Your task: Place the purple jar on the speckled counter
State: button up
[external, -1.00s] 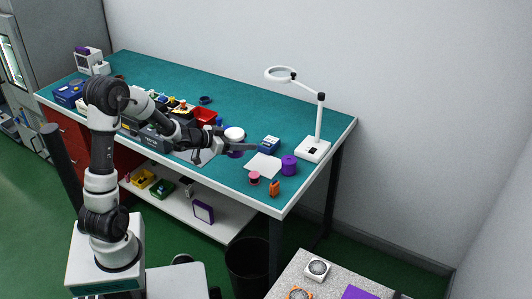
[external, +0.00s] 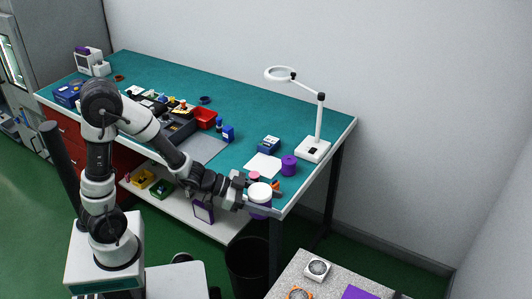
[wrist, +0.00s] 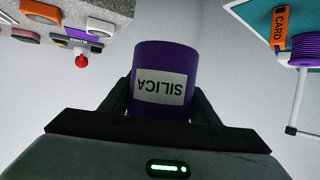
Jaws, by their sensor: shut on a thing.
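The purple jar (wrist: 165,60) has a white label reading SILICA, upside down in the wrist view. My gripper (wrist: 163,105) is shut on it, with a dark finger on each side. In the external view the jar (external: 260,208) shows its white lid, held by my gripper (external: 258,198) at the near right corner of the green workbench. The speckled counter (external: 290,272) is at the bottom right, apart from the jar. It also shows at the upper left of the wrist view (wrist: 120,10).
On the counter are a white fan (external: 316,269), an orange-rimmed fan (external: 299,294) and a purple item (external: 358,293). The workbench (external: 232,163) carries a magnifier lamp (external: 313,149), a purple spool (external: 289,165) and several bins. A black waste bin (external: 247,262) stands between bench and counter.

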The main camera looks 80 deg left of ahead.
jog(key=w+r+n+y+p, duration=0.2)
jog(key=w+r+p, duration=0.2)
jog(key=r+p, duration=0.45)
jog(key=w+r+n+y+p, duration=0.15)
jog(key=w+r+p, duration=0.25)
jog(key=r+p, duration=0.45)
jog(key=s+f+b, duration=0.2)
jog(key=s+f, duration=0.4)
jog(key=f, duration=0.6)
jog(key=w+d+f+m+g+h+b, duration=0.15)
jog(key=w+d+m+h, duration=0.25)
jog(key=d, duration=0.7)
jog(key=w+d+f+m+g+h, duration=0.25)
jog(key=w+d, duration=0.25)
jog(key=d, duration=0.5)
jog(key=w+d+f+m+g+h+b, duration=0.15)
jog(key=w+d+m+h, duration=0.3)
jog(key=d, duration=0.65)
jog(key=shift+y, duration=0.25)
jog(key=shift+f+b, duration=1.6)
jog(key=shift+f, duration=1.8)
jog(key=shift+f+b, duration=0.35)
jog(key=shift+f, duration=0.15)
jog(key=o, duration=1.4)
jog(key=shift+s, duration=0.1)
jog(key=shift+c, duration=0.2)
jog(key=shift+a, duration=0.15)
